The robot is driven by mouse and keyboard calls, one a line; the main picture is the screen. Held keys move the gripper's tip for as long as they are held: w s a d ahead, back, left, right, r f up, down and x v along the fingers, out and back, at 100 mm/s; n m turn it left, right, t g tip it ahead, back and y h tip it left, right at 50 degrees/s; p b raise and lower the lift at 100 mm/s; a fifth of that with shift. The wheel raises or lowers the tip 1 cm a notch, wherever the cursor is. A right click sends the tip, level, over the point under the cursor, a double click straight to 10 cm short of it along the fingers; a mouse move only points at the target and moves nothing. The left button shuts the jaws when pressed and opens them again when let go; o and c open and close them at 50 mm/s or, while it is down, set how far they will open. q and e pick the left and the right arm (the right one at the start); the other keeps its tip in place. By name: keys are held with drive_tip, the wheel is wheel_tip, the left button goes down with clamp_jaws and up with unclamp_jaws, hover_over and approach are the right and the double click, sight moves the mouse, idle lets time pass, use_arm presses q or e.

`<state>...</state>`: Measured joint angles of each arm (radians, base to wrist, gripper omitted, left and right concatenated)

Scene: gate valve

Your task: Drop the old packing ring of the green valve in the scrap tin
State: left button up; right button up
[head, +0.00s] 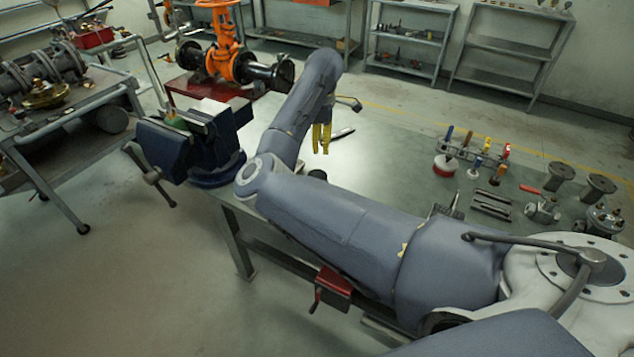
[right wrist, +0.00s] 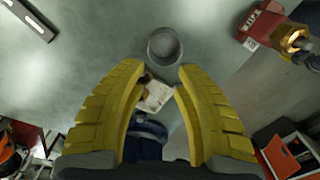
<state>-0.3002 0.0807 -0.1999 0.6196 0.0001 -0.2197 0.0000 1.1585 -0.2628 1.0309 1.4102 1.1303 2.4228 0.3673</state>
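My right gripper (head: 321,150) points down over the bench with its yellow fingers apart. In the right wrist view its fingertips (right wrist: 160,70) stand apart with nothing clearly held between them. A grey round tin (right wrist: 164,46) lies just beyond the fingertips in that view. A dark round thing (head: 318,174), partly hidden by my arm in the head view, may be the same tin. A small whitish-brown thing (right wrist: 157,97) shows between the fingers; I cannot tell what it is. I cannot make out the packing ring or a green valve for certain. My left gripper is not in view.
A blue vice (head: 195,145) stands at the bench's left end. An orange valve (head: 228,60) stands behind it. A tool rack (head: 475,150) and metal parts (head: 545,208) occupy the bench's right side. The bench top (head: 385,150) is clear in the middle.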

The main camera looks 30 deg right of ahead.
wheel_tip(320, 180, up, 6)
idle(0.4)
drive_tip(key=shift+r, duration=0.1)
